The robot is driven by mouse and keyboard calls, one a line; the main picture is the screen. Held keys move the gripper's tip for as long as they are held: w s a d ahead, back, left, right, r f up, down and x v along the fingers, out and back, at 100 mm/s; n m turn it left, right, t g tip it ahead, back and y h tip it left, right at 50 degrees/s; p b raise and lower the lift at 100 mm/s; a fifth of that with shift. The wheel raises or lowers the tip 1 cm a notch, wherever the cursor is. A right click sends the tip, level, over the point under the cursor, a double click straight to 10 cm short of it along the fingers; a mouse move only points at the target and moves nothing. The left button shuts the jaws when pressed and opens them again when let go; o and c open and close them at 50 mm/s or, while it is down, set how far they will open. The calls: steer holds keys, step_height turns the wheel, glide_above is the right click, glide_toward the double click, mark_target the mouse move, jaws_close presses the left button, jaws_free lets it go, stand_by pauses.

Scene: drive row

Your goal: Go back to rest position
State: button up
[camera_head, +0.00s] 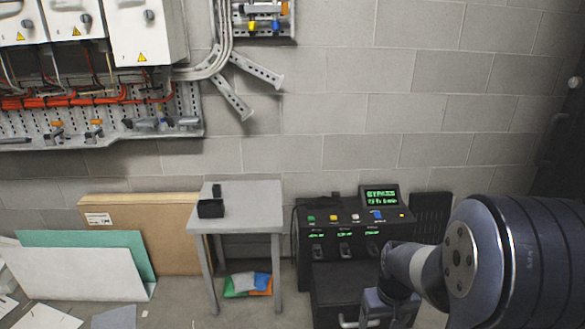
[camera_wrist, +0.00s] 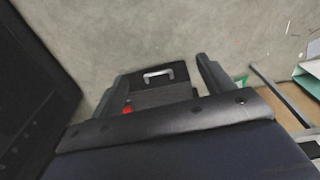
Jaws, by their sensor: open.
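My arm (camera_head: 470,255) reaches in from the right edge in the head view, in front of the black control console (camera_head: 345,230). Its lower end hangs beside the console's dark lower box. In the wrist view my gripper (camera_wrist: 162,82) is open, with its two dark fingers apart. Between and beyond them lies a dark box with a silver handle (camera_wrist: 158,73). I see nothing held between the fingers. In the head view the fingers cannot be made out clearly.
A small grey table (camera_head: 255,192) carries a black holder (camera_head: 210,208). Colored packets (camera_head: 248,283) lie under it. Brown, green and white boards lean at the left. Electrical cabinets (camera_head: 148,32) and an orange-cabled rail hang on the block wall. Some floor at the front is bare.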

steer(key=s+a+r+p, duration=0.2)
steer(key=s+r+p, duration=0.2)
steer(key=r, duration=0.5)
steer(key=shift+s+r+m+p, duration=0.2)
steer(key=shift+s+m+p, duration=0.1)
steer(key=shift+s, duration=0.95)
steer(key=shift+s+f, duration=0.1)
